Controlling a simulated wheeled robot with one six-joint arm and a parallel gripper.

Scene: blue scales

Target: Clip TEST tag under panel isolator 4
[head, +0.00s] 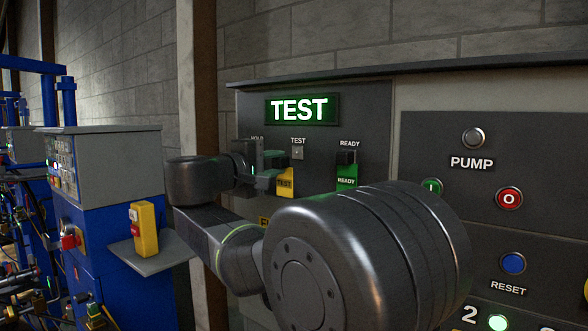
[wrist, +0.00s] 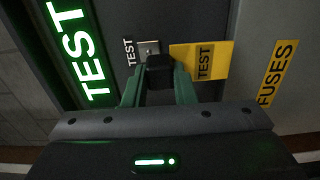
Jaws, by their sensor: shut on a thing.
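My gripper (head: 274,168) is shut on the black clip (wrist: 160,72) of a yellow TEST tag (head: 285,183). The tag also shows in the wrist view (wrist: 205,62), hanging from the clip on the side away from the lit sign. A small bare metal plate (head: 297,152) sits under the small TEST label (head: 298,141). In the wrist view the plate (wrist: 149,47) is close beyond the black clip. I cannot tell whether they touch. The lit green TEST sign (head: 300,109) is above. No isolator number is readable.
A green READY tag (head: 347,178) hangs to the right on a black clip. My gripper partly hides the HOLD label. A yellow FUSES label (wrist: 279,73) is lower on the panel. PUMP buttons (head: 509,198) are at right; a yellow device (head: 145,228) stands on a shelf at left.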

